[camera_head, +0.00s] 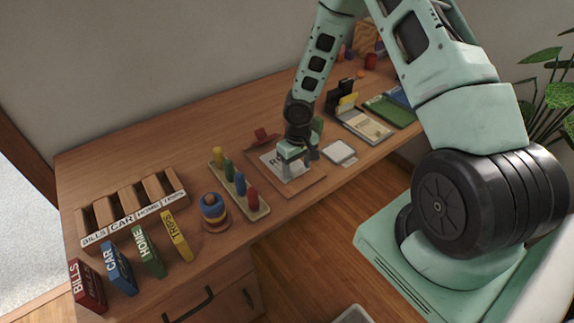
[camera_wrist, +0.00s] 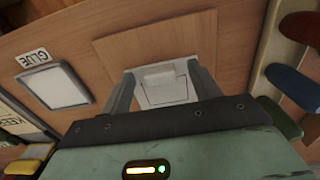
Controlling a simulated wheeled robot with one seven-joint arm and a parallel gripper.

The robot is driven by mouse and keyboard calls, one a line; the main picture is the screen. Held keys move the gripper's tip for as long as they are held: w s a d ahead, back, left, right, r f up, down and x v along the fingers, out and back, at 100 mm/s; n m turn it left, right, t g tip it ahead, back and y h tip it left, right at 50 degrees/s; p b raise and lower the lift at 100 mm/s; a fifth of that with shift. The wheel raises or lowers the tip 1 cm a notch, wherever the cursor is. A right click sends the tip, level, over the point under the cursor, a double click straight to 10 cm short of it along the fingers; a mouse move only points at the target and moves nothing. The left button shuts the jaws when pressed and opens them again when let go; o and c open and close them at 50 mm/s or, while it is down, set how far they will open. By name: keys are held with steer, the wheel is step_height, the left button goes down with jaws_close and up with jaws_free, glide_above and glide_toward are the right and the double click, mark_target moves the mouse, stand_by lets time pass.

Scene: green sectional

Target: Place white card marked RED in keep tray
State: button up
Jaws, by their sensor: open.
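The white card (camera_head: 270,160) lies on a brown board (camera_head: 312,190), with an "R" and part of another letter showing; the rest is hidden by my gripper. My gripper (camera_head: 297,158) is low over the card, fingers pointing down. In the wrist view, my open gripper (camera_wrist: 162,78) has one finger on each side of a white piece (camera_wrist: 165,93), seemingly the card; I cannot tell whether they touch it. A tray whose label appears to read KEEP (camera_wrist: 9,122) is cut off at the wrist view's left edge. It seems to be the cream tray (camera_head: 367,129) right of the gripper.
A white square pad (camera_head: 339,152) lies between board and cream tray, beside a GLUE label (camera_wrist: 33,58). A rack of coloured pegs (camera_head: 262,211) stands close left of the board. Ring stack (camera_head: 214,212), labelled blocks and slotted box (camera_head: 130,221) are farther left. A green tray (camera_head: 388,110) is beyond.

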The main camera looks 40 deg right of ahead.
steer(key=shift+f, duration=0.3)
steer(key=c, duration=1.1)
steer(key=shift+r, duration=0.1)
